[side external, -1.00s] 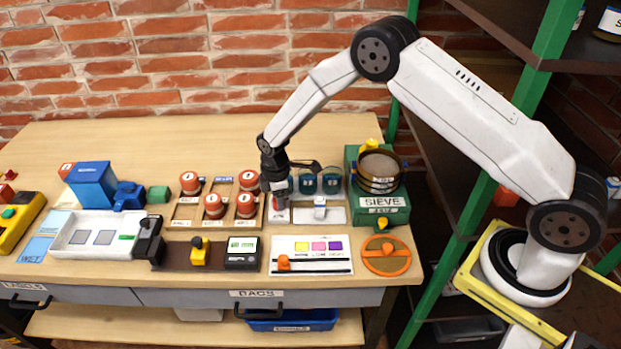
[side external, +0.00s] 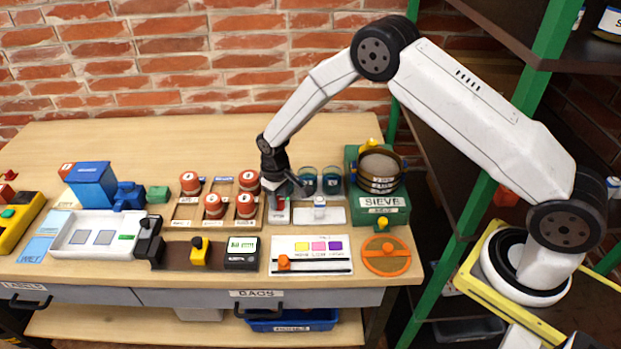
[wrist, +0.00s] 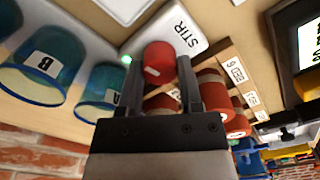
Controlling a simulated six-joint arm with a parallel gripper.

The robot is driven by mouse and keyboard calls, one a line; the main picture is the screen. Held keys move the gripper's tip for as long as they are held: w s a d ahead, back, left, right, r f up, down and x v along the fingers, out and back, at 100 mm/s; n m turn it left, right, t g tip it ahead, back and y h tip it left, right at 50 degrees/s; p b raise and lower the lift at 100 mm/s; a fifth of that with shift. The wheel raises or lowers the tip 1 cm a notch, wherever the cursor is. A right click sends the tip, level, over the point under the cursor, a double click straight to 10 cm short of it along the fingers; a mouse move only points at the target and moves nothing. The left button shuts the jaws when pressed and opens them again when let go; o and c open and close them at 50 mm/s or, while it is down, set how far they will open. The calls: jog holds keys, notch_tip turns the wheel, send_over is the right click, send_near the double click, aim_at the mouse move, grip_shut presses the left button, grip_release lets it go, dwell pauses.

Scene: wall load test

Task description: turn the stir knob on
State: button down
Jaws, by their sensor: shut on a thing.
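The red stir knob (wrist: 158,64) stands on a white unit (wrist: 140,38) with a STIR label (wrist: 180,35). A small green light (wrist: 126,60) shows on the unit beside the knob. My gripper (wrist: 166,70) has one finger on each side of the knob and is shut on it. In the side external view, my gripper (side external: 280,192) points down over the unit (side external: 278,215) and hides most of the knob.
Two blue-green beakers (side external: 308,183) stand close on the right of my gripper. Several red-capped jars (side external: 214,205) sit in a wooden rack on the left. A green sieve station (side external: 382,202) is farther right. A panel with coloured squares (side external: 312,262) lies in front.

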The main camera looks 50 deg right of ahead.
aim_at(279, 200)
jog(key=shift+m, duration=1)
jog(key=shift+c, duration=1.3)
grip_release()
jog(key=shift+r, duration=3.95)
